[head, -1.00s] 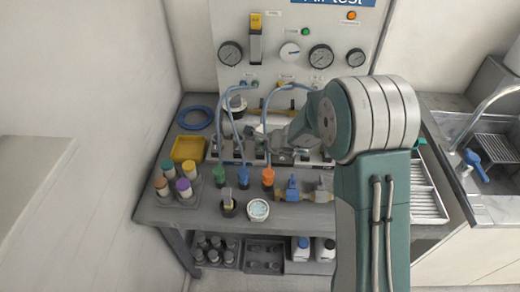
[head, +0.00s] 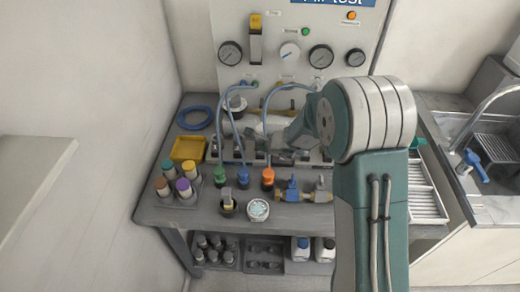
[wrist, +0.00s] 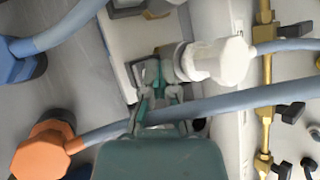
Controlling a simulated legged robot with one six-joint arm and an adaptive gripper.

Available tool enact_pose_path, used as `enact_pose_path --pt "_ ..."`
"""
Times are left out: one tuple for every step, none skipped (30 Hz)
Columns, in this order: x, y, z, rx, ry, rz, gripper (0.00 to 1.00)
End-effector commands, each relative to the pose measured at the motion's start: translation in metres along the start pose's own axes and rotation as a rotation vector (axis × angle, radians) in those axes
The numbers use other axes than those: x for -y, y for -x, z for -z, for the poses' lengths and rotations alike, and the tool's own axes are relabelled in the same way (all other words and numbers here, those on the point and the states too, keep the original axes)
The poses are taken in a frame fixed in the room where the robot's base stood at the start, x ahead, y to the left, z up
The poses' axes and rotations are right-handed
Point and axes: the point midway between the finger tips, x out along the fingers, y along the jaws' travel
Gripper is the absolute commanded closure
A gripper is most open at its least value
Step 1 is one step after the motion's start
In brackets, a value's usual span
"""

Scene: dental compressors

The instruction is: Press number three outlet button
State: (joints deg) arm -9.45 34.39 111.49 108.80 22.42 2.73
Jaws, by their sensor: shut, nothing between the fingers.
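The outlet row (head: 248,157) runs along the back of the bench in the head view, with small dark parts on a pale bar. I cannot make out any outlet numbers. My gripper (wrist: 148,78) is shut and empty. In the wrist view its fingertips are over or against the pale outlet block, beside a white hose fitting (wrist: 215,60). I cannot tell whether they touch a button; the fingers hide that spot.
Blue hoses (wrist: 235,103) cross close to my gripper. An orange connector (wrist: 43,150) and a blue connector (wrist: 20,62) stand nearby. Brass piping (wrist: 265,80) lies to the right in the wrist view. The gauge panel (head: 265,75) rises behind the bench.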

Motion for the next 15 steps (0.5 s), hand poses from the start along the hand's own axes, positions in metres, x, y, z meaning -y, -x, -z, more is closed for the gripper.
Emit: enact_pose_path --pt "0.000 0.001 0.000 -0.001 0.001 0.000 1.00" --pt "0.001 0.002 -0.001 -0.001 0.001 0.000 1.00" --pt "0.002 0.003 -0.002 0.000 0.001 0.000 1.00" --pt "0.003 0.004 -0.003 0.000 0.001 0.000 1.00" --pt "0.004 0.005 -0.004 0.000 0.001 0.001 1.00" --pt "0.005 0.007 -0.005 0.000 0.002 0.001 1.00" --pt "0.005 0.008 -0.005 0.000 0.001 0.001 1.00" --pt "0.006 0.009 -0.006 0.000 0.001 0.001 1.00" --pt "0.007 0.010 -0.007 0.000 0.001 0.001 1.00" --pt "0.008 0.011 -0.008 0.000 0.001 0.000 1.00" --pt "0.008 0.012 -0.008 -0.001 0.001 0.000 1.00" --pt "0.009 0.012 -0.008 -0.001 0.000 0.000 1.00" --pt "0.009 0.012 -0.008 -0.001 0.000 0.000 1.00" --pt "0.009 0.012 -0.008 -0.001 0.000 0.000 1.00" --pt "0.008 0.012 -0.008 -0.001 0.000 0.000 1.00"
